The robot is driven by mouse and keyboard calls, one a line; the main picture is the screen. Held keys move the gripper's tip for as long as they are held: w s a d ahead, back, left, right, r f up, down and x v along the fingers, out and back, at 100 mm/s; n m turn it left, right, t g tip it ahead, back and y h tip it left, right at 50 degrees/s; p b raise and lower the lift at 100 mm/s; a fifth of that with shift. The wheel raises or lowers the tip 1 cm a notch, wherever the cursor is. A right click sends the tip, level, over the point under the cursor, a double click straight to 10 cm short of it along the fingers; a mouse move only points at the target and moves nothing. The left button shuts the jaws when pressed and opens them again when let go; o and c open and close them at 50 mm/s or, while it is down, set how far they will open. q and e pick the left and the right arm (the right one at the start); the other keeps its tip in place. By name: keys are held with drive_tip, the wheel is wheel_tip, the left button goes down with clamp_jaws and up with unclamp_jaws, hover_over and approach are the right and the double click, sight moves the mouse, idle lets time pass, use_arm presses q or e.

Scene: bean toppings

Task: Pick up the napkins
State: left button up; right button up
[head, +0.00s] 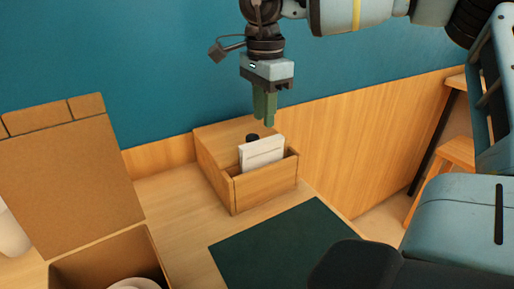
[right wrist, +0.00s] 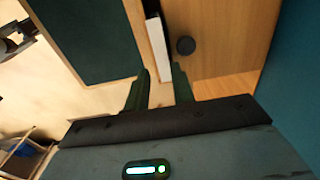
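The napkins (head: 262,153) are a white upright stack in the front slot of a wooden box (head: 262,189). They also show in the right wrist view as a narrow white strip (right wrist: 158,45). My right gripper (head: 265,122) points down above the box, a little above the napkins. In the right wrist view its two green fingers (right wrist: 162,72) stand apart with nothing between them, and the napkin strip lies just beyond the gap. The lower part of the napkins is hidden by the box front.
A black knob (head: 252,137) stands on the box behind the napkins. A dark green mat (head: 280,244) lies in front. An open cardboard box (head: 75,178) with a raised lid is at left. The blue wall (head: 150,70) is close behind the wooden box.

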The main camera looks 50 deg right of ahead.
sight(262, 142)
drive_tip(key=shift+w+f, duration=0.1)
drive_tip(key=shift+f, duration=3.8)
drive_tip(key=shift+a, duration=0.1)
clamp_jaws()
